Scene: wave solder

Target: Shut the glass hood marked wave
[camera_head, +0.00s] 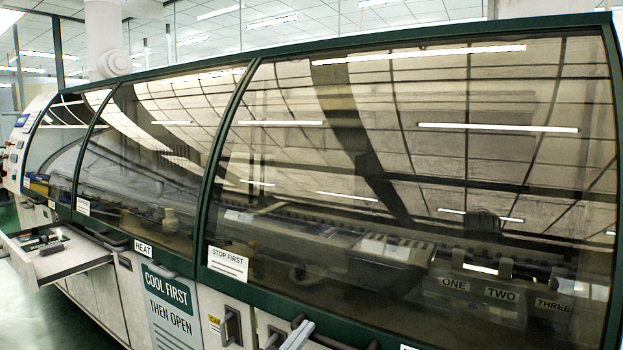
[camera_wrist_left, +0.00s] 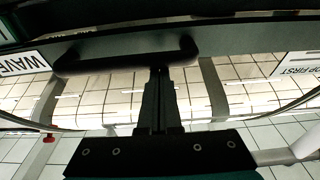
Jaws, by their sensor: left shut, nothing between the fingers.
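The glass hood (camera_head: 430,150) is the large curved, dark-green-framed panel on the right in the head view. Its lower edge lies low and lines up with the neighbouring hood's; I cannot tell whether a small gap is left. Its WAVE label (camera_wrist_left: 22,62) shows upside down in the left wrist view, beside the dark bar handle (camera_wrist_left: 100,65). My left gripper (camera_head: 300,330) is at the bottom of the head view, by the hood's lower edge. In the wrist view its fingers (camera_wrist_left: 158,75) are shut and empty, at the handle; contact is unclear. My right gripper is not in view.
A second glass hood (camera_head: 145,150) stands to the left, above a HEAT label (camera_head: 143,247). An open drawer (camera_head: 60,258) sticks out at far left. A COOL FIRST sign (camera_head: 170,305) and a STOP FIRST label (camera_head: 228,264) are on the machine front.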

